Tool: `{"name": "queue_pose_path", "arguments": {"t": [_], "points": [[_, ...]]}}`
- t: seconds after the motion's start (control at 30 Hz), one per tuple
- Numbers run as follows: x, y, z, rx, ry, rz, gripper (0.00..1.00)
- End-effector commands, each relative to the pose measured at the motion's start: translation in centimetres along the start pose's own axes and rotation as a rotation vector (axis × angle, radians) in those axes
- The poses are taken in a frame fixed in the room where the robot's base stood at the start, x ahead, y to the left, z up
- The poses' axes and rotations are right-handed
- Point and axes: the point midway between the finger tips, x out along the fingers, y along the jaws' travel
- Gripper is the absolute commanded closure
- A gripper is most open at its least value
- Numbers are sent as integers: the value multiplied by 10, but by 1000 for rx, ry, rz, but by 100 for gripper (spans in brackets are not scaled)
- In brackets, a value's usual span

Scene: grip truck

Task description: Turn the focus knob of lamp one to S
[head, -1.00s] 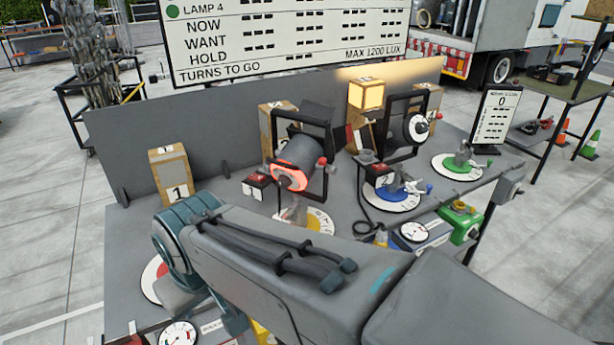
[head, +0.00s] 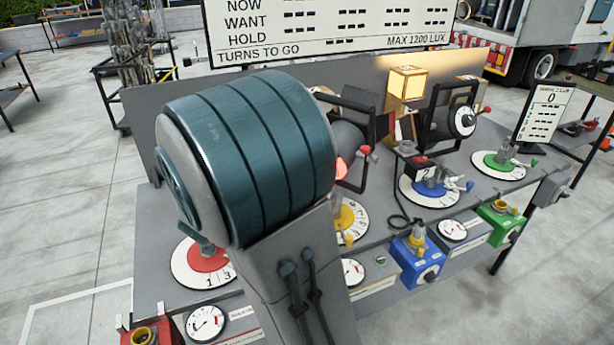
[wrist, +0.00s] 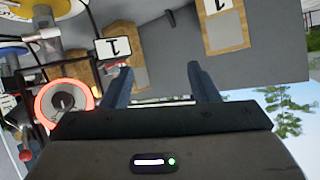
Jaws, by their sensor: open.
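Lamp one, the dark lamp with a red-orange ring, is mostly hidden behind my arm in the head view; part of its housing (head: 350,134) shows at the arm's right. The head view hides my gripper behind the arm.
A red dial (head: 190,277), yellow dial (head: 352,222), blue dial (head: 408,192) and green dial (head: 485,160) lie along the grey bench. A second lamp (head: 462,120) stands further right. A wooden block (wrist: 218,30) and a grey panel (wrist: 165,50) are near my fingers.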

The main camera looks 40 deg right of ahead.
Motion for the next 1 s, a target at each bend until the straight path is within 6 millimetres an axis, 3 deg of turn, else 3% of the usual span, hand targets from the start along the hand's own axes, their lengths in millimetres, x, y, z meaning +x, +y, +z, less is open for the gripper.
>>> {"name": "queue_pose_path", "arguments": {"t": [0.13, 0.3, 0.4, 0.53, 0.67, 1.0], "points": [[14, 43, 1, -53, 183, 300, 46], [-1, 79, -4, -122, 348, 576, 46], [-11, 89, -6, -149, 406, 677, 46], [-18, 96, -8, -166, 440, 738, 46], [-11, 105, -15, -167, 445, 750, 46], [34, 149, -47, -167, 443, 749, 46]]}}
